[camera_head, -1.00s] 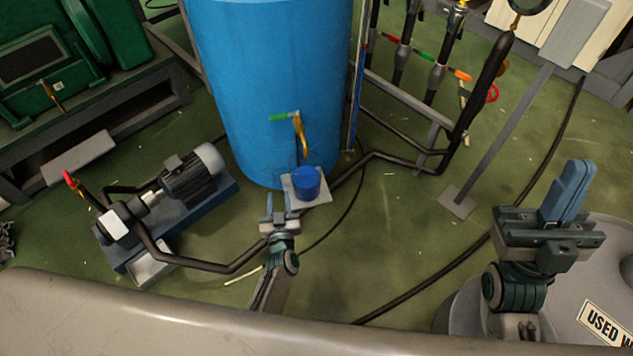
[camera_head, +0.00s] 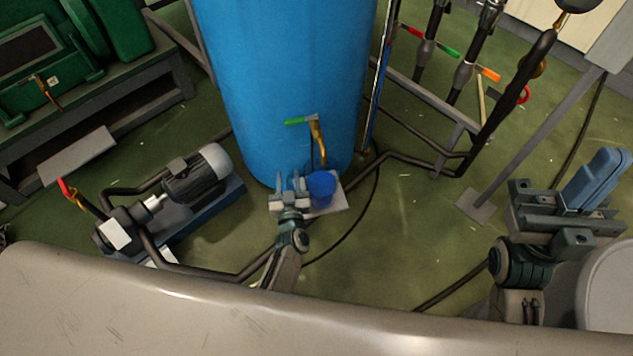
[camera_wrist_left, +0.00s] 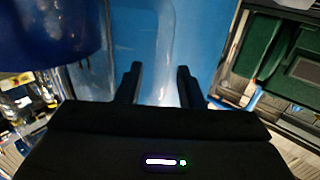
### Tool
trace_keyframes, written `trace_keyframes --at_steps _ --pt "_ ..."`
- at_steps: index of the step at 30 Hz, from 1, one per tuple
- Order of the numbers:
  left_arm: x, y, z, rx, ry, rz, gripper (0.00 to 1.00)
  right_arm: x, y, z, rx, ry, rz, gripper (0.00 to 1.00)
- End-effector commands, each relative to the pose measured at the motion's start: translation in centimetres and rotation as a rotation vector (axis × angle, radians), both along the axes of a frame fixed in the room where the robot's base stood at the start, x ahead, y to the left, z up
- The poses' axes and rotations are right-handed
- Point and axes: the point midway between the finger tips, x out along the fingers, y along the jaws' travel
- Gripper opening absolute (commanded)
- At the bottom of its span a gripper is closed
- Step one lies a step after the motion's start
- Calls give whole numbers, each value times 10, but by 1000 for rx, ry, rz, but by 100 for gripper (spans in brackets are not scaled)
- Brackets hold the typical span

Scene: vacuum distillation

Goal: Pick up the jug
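The blue jug (camera_head: 321,187) stands on a light square slab (camera_head: 343,200) at the foot of the big blue tank (camera_head: 285,90), below a tap with a green handle (camera_head: 300,121). My left gripper (camera_head: 290,183) is just left of the jug, its fingers apart and nothing between them. A rounded dark blue body, apparently the jug (camera_wrist_left: 50,35), fills the upper left of the left wrist view, outside the open fingers (camera_wrist_left: 158,80). I cannot tell whether the gripper touches it. The jug's handle is not discernible.
A motor pump (camera_head: 195,178) on a blue base stands left, with black pipes (camera_head: 210,268) running along the floor. More pipes and valves (camera_head: 470,75) stand right of the tank. Green floor (camera_head: 400,240) is open right of the slab.

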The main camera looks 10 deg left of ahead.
Motion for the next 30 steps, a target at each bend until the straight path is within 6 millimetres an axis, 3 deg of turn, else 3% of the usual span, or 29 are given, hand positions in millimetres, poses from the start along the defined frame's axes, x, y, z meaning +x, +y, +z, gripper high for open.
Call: trace_keyframes --at_steps 2,7,30 --pt "0 0 0 0 0 0 32 -1 0 0 -3 3 1 0" --pt "0 0 0 0 0 0 0 -3 0 -1 -3 6 2 0" --pt "-1 0 -1 0 2 -1 0 -1 0 -2 -1 9 1 0"
